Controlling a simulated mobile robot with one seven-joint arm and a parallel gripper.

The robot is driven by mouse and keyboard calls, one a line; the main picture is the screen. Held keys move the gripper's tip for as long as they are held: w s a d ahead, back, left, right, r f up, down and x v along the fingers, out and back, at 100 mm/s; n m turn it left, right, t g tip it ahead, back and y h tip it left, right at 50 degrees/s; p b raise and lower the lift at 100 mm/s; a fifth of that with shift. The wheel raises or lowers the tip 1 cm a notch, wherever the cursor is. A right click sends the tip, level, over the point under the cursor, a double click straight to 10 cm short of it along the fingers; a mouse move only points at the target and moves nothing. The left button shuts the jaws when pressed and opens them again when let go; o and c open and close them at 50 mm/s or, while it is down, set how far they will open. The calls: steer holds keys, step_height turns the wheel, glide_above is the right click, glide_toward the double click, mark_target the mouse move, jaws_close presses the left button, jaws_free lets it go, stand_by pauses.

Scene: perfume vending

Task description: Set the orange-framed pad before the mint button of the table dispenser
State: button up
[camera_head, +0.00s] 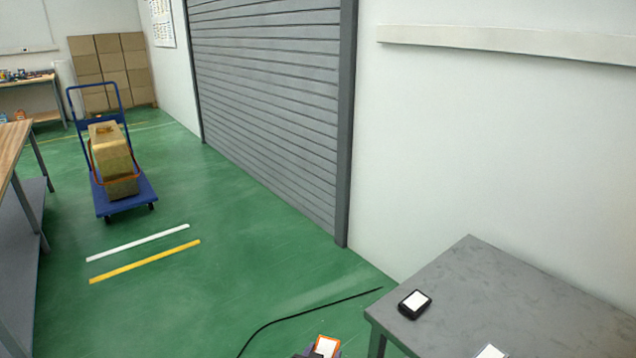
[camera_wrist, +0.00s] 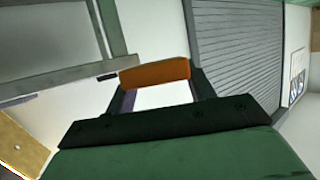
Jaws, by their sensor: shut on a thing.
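The orange-framed pad (camera_head: 327,345) has a white face and shows at the bottom edge of the head view, left of the grey table. My gripper (camera_wrist: 158,88) is shut on it. In the wrist view its orange edge (camera_wrist: 155,73) spans the space between the dark fingers, with a white area below. In the head view only a little of my gripper shows around the pad, and the rest is cut off. I see no table dispenser and no mint button in either view.
A grey table (camera_head: 480,290) stands at the lower right against the white wall. A black-framed pad (camera_head: 414,303) and a white-faced item (camera_head: 490,352) lie on it. A dark cable (camera_head: 310,310) crosses the green floor. A blue trolley (camera_head: 128,200) carries a box at left.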

step_height(320, 180, down, 10)
steer(key=s+a+n+t+y, duration=0.1)
steer(key=s+n+y, duration=0.1)
steer(key=n+y, duration=0.1)
steer(key=shift+s+n+y, duration=0.35)
steer(key=shift+n+y, duration=0.05)
steer(key=shift+y, duration=0.3)
steer(key=shift+a, duration=0.1)
steer(key=shift+s, duration=0.1)
